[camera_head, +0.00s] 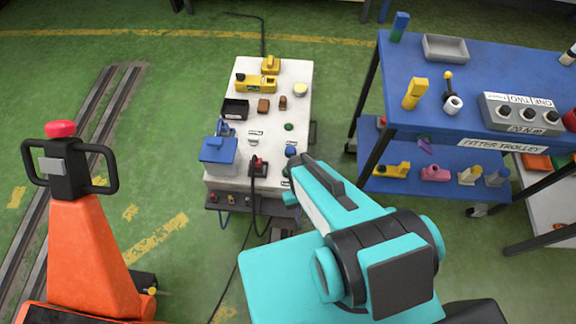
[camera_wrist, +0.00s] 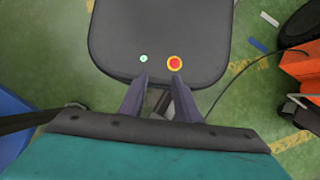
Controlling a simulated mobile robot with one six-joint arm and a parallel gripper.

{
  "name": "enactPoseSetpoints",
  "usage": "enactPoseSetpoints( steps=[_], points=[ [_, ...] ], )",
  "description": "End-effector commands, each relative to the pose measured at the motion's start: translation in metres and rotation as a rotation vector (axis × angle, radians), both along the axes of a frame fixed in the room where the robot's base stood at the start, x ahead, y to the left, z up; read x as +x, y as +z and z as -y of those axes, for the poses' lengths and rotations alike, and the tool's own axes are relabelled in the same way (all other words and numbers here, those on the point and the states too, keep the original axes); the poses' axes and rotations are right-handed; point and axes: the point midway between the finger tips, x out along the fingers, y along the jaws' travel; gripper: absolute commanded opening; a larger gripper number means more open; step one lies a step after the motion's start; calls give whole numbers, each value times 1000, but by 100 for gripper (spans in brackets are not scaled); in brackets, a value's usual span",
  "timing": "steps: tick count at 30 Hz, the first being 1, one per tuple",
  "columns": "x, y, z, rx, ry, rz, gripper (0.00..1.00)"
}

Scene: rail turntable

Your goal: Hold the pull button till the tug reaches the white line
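An orange machine (camera_head: 88,255), which looks like the tug, stands at the lower left beside floor rails. Its black handle head (camera_head: 68,168) has two loops, a red knob (camera_head: 60,129) on top and a grey plate. Part of an orange body also shows at the right of the wrist view (camera_wrist: 300,68). I cannot make out a marked pull button or a white floor line. My gripper (camera_wrist: 160,82) has two dark fingers, apart with nothing between them. It points at the floor side of my own dark base. In the head view, my teal arm hides most of it.
A white bench (camera_head: 270,115) holds a yellow model, a blue box and small parts. A blue trolley (camera_head: 470,75) stands at the right with tools and a labelled switch box (camera_head: 520,112). Rails (camera_head: 75,130) run along the left. Green floor between orange machine and bench is mostly clear, with cables.

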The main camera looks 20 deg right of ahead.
Motion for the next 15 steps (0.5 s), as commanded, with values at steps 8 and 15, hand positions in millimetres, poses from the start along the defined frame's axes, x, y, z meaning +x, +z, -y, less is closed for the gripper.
enactPoseSetpoints(
  steps=[8, 15],
  points=[
    [0, 0, 0, 0, 0, 0, 25],
    [0, 0, 0, 0, 0, 0, 0]
  ],
)
